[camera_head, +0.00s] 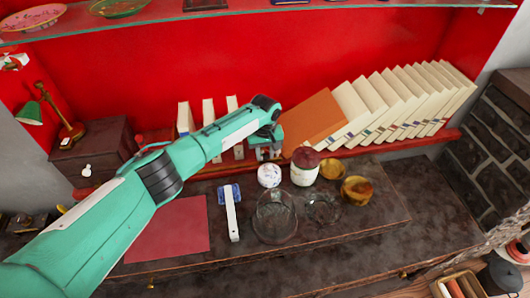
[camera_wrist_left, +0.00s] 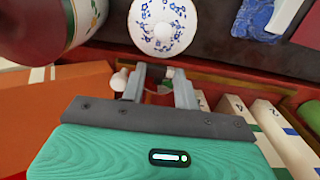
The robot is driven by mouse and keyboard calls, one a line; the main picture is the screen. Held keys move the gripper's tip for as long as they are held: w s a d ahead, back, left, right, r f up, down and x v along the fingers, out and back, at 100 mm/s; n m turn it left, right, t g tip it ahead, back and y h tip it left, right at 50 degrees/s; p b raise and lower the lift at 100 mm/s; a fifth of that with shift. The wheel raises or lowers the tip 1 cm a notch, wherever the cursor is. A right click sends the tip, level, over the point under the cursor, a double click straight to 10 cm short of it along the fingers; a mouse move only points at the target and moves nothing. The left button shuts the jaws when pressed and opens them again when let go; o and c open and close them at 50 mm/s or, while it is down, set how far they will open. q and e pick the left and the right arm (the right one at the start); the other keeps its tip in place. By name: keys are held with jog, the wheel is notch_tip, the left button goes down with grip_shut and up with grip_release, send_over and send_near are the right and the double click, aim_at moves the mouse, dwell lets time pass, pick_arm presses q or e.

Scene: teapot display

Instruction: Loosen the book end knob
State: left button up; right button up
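My left gripper (camera_head: 267,153) reaches to the bookshelf between the upright white books and the leaning orange book (camera_head: 312,120). In the left wrist view its two grey fingers (camera_wrist_left: 161,85) stand apart with a gap between them. A small white rounded knob (camera_wrist_left: 119,80), possibly the book end knob, shows just outside the left finger, beside the orange book. A small pale part shows near the fingertips; I cannot tell whether it belongs to the book end. The book end itself is mostly hidden by the gripper. My right gripper is not in view.
A white blue-flowered porcelain piece (camera_wrist_left: 163,26) and a dark red-lidded jar (camera_head: 304,168) stand close in front of the gripper. A glass bowl (camera_head: 275,216) and yellow pots (camera_head: 356,189) are nearby. Leaning white books (camera_head: 400,98) fill the right shelf. A glass shelf (camera_head: 250,13) hangs above.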

pick_arm(q)
jog(key=shift+s+a+h+p, duration=0.1)
jog(key=shift+a+h+p, duration=0.1)
jog(key=shift+h+p, duration=0.55)
jog(key=shift+a+t+h+p, duration=0.3)
jog(key=shift+h+p, duration=0.2)
jog(key=shift+h, duration=0.45)
jog(key=shift+a+f+h, duration=0.15)
jog(key=shift+f+h, duration=0.1)
jog(key=shift+h, duration=0.75)
jog(key=shift+a+t+h+b, duration=0.15)
jog(key=shift+t+h+b, duration=0.3)
jog(key=shift+h, duration=0.25)
jog(key=o, duration=1)
jog(key=b+v, duration=0.3)
jog(key=v, duration=1.1)
jog(key=shift+f, duration=0.1)
